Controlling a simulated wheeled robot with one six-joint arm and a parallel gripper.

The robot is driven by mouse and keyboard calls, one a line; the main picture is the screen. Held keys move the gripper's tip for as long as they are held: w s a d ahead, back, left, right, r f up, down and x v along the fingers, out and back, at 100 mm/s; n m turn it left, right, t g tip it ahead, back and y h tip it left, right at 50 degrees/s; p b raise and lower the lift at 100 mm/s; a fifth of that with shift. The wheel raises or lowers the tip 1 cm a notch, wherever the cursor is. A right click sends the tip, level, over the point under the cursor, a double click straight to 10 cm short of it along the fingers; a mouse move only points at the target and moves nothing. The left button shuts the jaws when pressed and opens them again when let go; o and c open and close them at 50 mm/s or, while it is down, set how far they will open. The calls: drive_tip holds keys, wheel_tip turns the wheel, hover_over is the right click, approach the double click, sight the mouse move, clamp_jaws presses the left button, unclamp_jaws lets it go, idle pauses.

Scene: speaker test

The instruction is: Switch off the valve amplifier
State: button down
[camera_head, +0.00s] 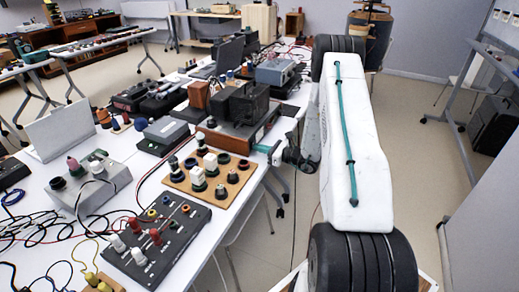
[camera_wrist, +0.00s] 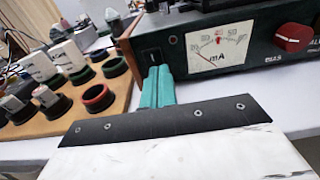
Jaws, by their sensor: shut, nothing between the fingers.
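The valve amplifier (camera_head: 224,140) stands on the white table in the head view, with a brown wooden side and black boxes on top. In the wrist view its dark front panel (camera_wrist: 262,45) shows a white mA meter (camera_wrist: 219,45), a red knob (camera_wrist: 294,37) and a small black switch (camera_wrist: 152,55) with a white mark at the left end. My gripper (camera_wrist: 157,70) has teal fingers, shut together and empty. The fingertips are right at the lower part of the switch; I cannot tell whether they touch it. In the head view my gripper (camera_head: 272,152) is at the amplifier's front.
A wooden board (camera_head: 211,178) with several round sockets and white blocks lies beside the amplifier, left of my fingers in the wrist view. A black panel with knobs (camera_head: 158,239) and a grey box (camera_head: 90,184) stand nearer.

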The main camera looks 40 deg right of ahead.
drive_tip(key=f+v, duration=0.2)
drive_tip(key=v, duration=1.1)
drive_tip(key=shift+s+d+f, duration=0.2)
drive_tip(key=shift+s, duration=0.15)
drive_tip(key=s+a+r+n+g+y, duration=0.2)
drive_tip(key=s+a+r+n+g, duration=0.3)
drive_tip(key=a+r+n+g, duration=0.4)
drive_tip(key=s+a+r+n+g+y, duration=0.2)
drive_tip(key=s+a+r+n+g, duration=0.35)
drive_tip(key=a, duration=0.45)
drive_tip(key=s+a+r+n+h, duration=0.6)
drive_tip(key=s+r+n, duration=0.1)
drive_tip(key=r+n, duration=0.1)
drive_tip(key=s+a+r+n+h, duration=0.5)
drive_tip(key=s+a+r+n, duration=0.2)
drive_tip(key=r, duration=0.4)
drive_tip(key=shift+s+a+n+h, duration=0.4)
drive_tip(key=shift+s+n, duration=0.25)
drive_tip(key=shift+s, duration=0.15)
